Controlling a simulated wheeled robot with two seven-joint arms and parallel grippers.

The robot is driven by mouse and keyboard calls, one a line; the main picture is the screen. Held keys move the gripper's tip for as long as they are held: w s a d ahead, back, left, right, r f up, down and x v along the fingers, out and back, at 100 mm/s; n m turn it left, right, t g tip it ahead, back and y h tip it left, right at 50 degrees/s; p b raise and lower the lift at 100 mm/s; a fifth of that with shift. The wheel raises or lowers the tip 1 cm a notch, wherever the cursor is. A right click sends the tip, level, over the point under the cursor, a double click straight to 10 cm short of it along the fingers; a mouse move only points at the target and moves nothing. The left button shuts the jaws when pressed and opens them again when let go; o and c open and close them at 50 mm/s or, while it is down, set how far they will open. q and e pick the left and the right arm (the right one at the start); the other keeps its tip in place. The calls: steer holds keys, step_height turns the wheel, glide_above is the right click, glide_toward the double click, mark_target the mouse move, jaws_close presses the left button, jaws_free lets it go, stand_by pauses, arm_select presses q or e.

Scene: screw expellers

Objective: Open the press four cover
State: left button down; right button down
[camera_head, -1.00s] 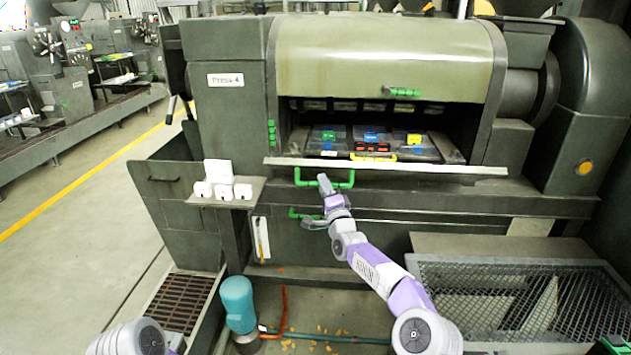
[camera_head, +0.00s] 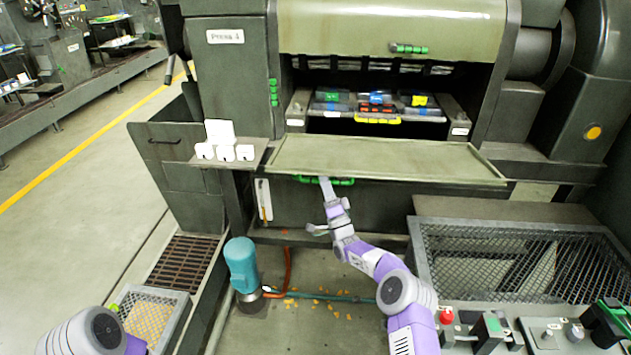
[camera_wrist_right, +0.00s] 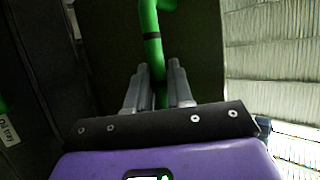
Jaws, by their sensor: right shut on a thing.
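The press four body carries a white "Press 4" label (camera_head: 225,36). Its front cover (camera_head: 390,160) is a flat dull-green panel, hinged out and lying about level below the opening. A green bar handle (camera_wrist_right: 153,55) on the cover lies between my right gripper's (camera_wrist_right: 158,88) fingers, which are shut on it. In the head view my right gripper (camera_head: 326,186) is at the cover's front left edge, and the handle is mostly hidden under that edge. My left gripper is not in view; only part of the left arm shows at the lower left.
Inside the opening, a shelf holds several coloured blocks (camera_head: 376,97). A rounded upper hood (camera_head: 390,28) with a green handle is above. A side shelf with white boxes (camera_head: 226,150) is at left. A teal cylinder (camera_head: 241,264) and a mesh-topped bin (camera_head: 520,255) stand below.

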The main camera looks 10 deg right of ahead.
steer(key=shift+d+f, duration=0.1)
steer(key=shift+f, duration=0.25)
steer(key=shift+w+r, duration=0.1)
steer(key=c, duration=1.2)
jaws_free()
steer(key=shift+c, duration=0.2)
steer(key=shift+o, duration=0.7)
steer(key=shift+w, duration=0.15)
steer(key=p+v, duration=0.1)
steer(key=v, duration=0.7)
steer(key=shift+w, duration=0.15)
